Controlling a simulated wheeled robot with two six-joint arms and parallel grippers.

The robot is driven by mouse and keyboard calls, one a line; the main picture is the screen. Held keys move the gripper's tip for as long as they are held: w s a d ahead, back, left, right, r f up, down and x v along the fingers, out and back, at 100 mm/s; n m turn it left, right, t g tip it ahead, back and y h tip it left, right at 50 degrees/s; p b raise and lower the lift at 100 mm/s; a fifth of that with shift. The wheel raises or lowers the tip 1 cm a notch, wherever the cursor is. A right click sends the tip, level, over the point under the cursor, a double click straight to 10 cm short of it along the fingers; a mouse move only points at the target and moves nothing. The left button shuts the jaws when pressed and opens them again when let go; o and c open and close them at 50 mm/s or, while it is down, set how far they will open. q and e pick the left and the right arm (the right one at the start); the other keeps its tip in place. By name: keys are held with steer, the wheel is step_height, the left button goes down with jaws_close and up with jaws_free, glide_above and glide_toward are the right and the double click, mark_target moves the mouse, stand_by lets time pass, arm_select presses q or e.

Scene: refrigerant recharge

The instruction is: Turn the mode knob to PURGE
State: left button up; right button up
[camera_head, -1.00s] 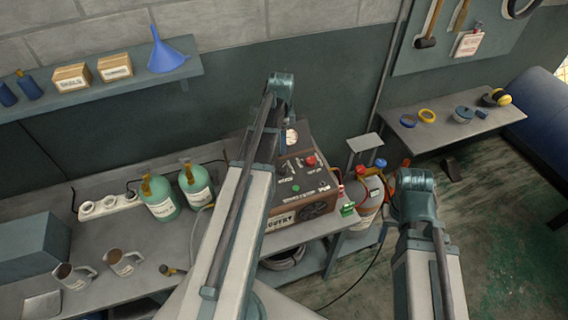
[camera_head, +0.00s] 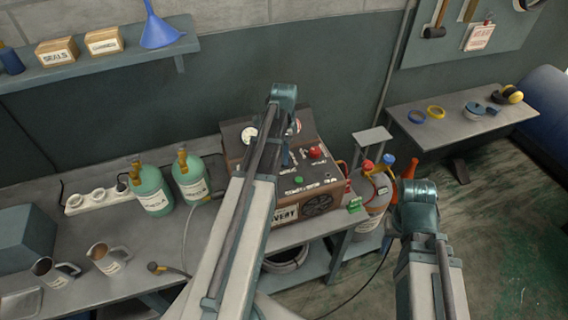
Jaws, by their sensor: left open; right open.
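The recovery machine (camera_head: 284,212) is a brown box with a dark sloped top panel, standing on the bench. Its panel carries a red knob or button (camera_head: 315,152), a green button (camera_head: 299,180), small white labels and a round white gauge (camera_head: 249,134). My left arm crosses in front of the machine and covers part of the panel. I cannot make out the mode knob or its pointer. A small dark teal part shows beside that arm over the panel, too unclear to name. Neither gripper can be made out; my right arm's joint stands right of the machine.
Two green bottles (camera_head: 152,191) stand left of the machine, with a white socket strip (camera_head: 97,199) and two metal mugs (camera_head: 107,260). A gas cylinder (camera_head: 372,199) with red and blue caps stands to the right. A side table (camera_head: 455,124) holds tape rolls and ear defenders.

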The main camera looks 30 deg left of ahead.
arm_select(q)
steer(key=shift+f+b, duration=0.95)
steer(key=shift+f, duration=0.55)
arm_select(e)
step_height(320, 180, down, 3)
steer(key=shift+r, duration=0.1)
arm_select(q)
steer(key=shift+r, duration=0.1)
jaws_close()
